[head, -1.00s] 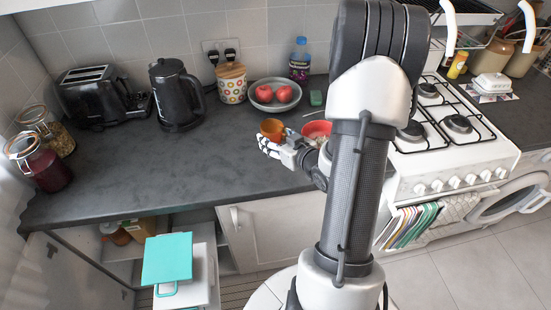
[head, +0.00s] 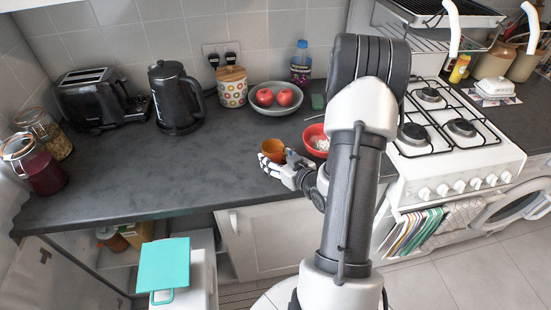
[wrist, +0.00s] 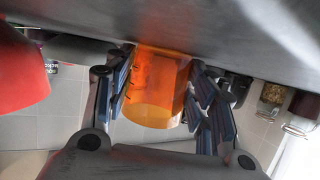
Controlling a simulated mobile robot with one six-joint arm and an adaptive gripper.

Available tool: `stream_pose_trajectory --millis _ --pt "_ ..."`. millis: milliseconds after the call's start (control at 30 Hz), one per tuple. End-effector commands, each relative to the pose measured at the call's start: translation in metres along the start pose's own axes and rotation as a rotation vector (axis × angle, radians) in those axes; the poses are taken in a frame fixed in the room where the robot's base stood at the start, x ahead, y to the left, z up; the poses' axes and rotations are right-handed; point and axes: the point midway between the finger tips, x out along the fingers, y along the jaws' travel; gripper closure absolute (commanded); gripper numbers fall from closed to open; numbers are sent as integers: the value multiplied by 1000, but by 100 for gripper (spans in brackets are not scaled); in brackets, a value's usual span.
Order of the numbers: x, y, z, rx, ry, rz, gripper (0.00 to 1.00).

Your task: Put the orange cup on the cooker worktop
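The orange cup (head: 272,151) is at my gripper on the left side of my arm, over the front part of the grey worktop (head: 120,185). In the wrist view the cup (wrist: 153,88) sits between the fingers of my gripper (wrist: 160,95), which are shut on its sides. My gripper also shows in the head view (head: 270,163). I cannot tell whether the cup touches the worktop or is just above it. The white cooker (head: 460,165) with its black-grated hob is right of my arm. Part of its left side is hidden by my arm.
A red bowl (head: 313,132) stands beside my arm, partly hidden. Behind are a grey bowl of apples (head: 262,107), a spotted canister (head: 231,90) and a kettle (head: 177,100). A teal-topped item (head: 165,264) stands below the counter's front. The worktop's left middle is clear.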

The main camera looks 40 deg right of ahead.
Motion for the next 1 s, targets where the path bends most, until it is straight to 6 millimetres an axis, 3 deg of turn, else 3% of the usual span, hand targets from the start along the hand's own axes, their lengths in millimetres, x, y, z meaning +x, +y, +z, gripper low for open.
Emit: stream_pose_trajectory --millis 300,700,867,1000 --pt "0 0 0 0 -1 0 30" --pt "-2 0 -6 0 -1 0 30" --pt "-31 2 -4 4 -3 5 30" --pt "-66 2 -5 5 -2 6 30"
